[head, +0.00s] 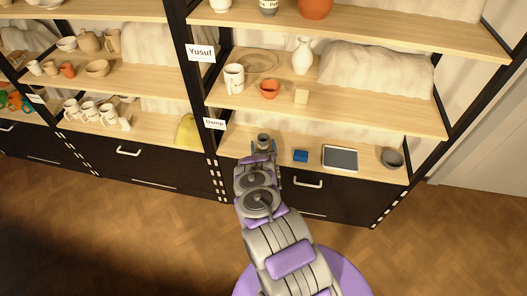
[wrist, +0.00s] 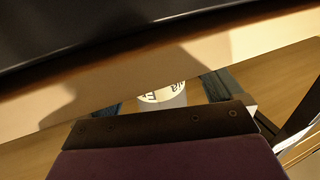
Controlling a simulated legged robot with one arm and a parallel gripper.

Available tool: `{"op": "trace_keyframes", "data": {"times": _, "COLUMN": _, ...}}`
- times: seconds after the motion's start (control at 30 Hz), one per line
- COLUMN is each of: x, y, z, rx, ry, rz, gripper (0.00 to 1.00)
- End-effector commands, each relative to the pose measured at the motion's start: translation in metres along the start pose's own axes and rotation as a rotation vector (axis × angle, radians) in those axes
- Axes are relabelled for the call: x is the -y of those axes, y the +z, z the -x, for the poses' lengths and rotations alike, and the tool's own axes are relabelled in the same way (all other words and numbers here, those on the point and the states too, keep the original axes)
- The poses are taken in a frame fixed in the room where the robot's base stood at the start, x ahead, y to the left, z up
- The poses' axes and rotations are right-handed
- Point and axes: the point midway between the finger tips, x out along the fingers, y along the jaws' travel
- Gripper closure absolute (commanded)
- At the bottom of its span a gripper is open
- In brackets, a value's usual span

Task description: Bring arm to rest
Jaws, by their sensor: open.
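My arm reaches forward to the lowest shelf of the right-hand rack in the head view, and my gripper (head: 264,147) is at that shelf's left part. In the wrist view my gripper (wrist: 160,102) is open, with one finger at each side of a white cup with dark lettering (wrist: 167,97). The cup's lower part is hidden behind my gripper's body. I cannot tell whether the fingers touch it. In the head view a small round cup rim (head: 264,137) shows at my gripper's end.
Open wooden floor lies in front.

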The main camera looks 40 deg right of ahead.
Motion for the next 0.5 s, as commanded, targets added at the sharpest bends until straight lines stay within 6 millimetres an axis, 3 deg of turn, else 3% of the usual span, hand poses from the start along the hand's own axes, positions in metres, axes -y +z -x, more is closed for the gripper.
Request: {"op": "trace_keyframes", "data": {"times": 0.5, "x": 0.0005, "y": -0.0007, "z": -0.0068, "rx": 0.001, "ry": 0.001, "rz": 0.001, "gripper": 0.09}}
